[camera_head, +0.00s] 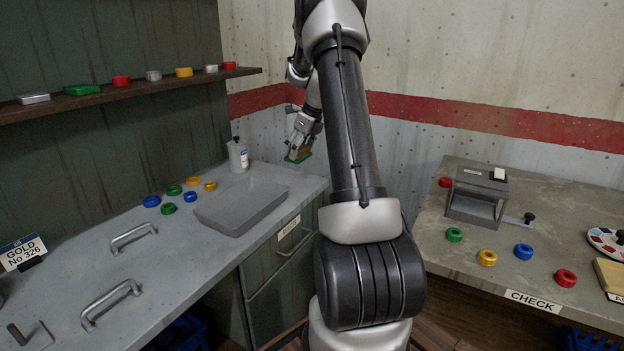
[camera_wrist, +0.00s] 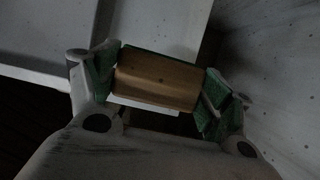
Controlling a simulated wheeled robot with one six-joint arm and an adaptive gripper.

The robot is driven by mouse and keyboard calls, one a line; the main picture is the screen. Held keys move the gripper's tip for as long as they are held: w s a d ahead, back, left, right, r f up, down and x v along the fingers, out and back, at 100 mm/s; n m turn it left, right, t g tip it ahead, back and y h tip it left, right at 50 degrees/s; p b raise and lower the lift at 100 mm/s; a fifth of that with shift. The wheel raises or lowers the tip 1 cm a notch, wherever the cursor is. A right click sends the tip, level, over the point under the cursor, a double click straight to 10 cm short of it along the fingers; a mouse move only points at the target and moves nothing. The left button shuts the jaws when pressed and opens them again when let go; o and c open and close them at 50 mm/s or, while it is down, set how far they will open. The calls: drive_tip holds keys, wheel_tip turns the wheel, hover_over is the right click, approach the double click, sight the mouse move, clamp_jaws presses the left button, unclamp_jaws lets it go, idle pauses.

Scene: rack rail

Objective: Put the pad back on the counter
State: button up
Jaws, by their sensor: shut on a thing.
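The pad is a small block with a wooden-brown face and a green edge. In the wrist view the pad (camera_wrist: 157,79) sits between the two fingers of my gripper (camera_wrist: 160,85), which is shut on it. In the head view the pad (camera_head: 299,156) hangs from my gripper (camera_head: 300,140) near the far right end of the left counter (camera_head: 75,290). It appears to be above counter height, near the back wall. Whether it is over the counter or past its edge is hard to tell.
A grey tray (camera_head: 240,207), a white bottle (camera_head: 238,155) and several coloured rings (camera_head: 174,190) stand on the left counter. Two metal handles (camera_head: 110,300) rise from its front part. A shelf (camera_head: 130,92) runs above. The right counter (camera_head: 530,277) holds a grey device (camera_head: 477,197) and more rings.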

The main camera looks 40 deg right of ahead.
sight(299, 161)
wheel_tip(299, 161, down, 5)
drive_tip(key=shift+d+r, duration=0.1)
drive_tip(key=shift+f, duration=2.2)
drive_tip(key=o, duration=0.9)
drive_tip(key=shift+f, duration=0.15)
